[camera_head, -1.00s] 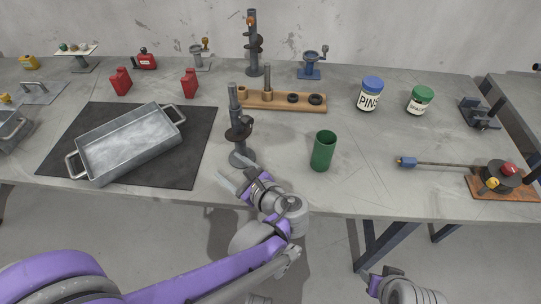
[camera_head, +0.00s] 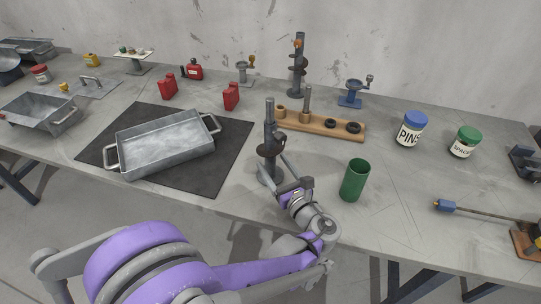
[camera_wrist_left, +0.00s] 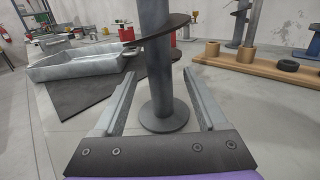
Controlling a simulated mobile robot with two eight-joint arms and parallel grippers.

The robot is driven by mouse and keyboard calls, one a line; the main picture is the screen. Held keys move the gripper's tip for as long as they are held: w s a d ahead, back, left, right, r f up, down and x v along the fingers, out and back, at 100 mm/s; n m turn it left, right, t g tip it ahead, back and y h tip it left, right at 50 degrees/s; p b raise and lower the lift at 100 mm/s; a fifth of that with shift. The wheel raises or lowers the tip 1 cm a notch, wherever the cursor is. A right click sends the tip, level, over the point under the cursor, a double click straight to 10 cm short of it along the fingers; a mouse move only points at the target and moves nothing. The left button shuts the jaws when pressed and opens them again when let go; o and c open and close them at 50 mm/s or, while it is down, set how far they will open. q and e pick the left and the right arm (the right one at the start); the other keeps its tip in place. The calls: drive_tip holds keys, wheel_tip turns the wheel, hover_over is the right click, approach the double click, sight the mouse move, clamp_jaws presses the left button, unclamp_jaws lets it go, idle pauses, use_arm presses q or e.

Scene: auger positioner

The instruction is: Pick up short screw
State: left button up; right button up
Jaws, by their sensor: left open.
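The short screw (camera_head: 270,140) is a dark grey upright post with a spiral flight and a round foot, standing near the front edge of the table, right of the black mat. In the left wrist view the short screw (camera_wrist_left: 161,75) stands between the two fingers, with clear gaps to both; its top is cut off. My left gripper (camera_head: 277,174) is open and low around the screw's lower shaft, near its foot. The fingers of the left gripper (camera_wrist_left: 160,80) hold nothing. My right gripper is not in view.
A taller screw (camera_head: 297,72) stands at the back. A green cup (camera_head: 355,180) is close to the right of my gripper. A wooden rack (camera_head: 325,125) lies behind. A metal tray (camera_head: 165,148) sits on the black mat (camera_head: 215,180) to the left.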

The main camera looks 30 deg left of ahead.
use_arm(q)
drive_tip(key=shift+x, duration=1.45)
clamp_jaws()
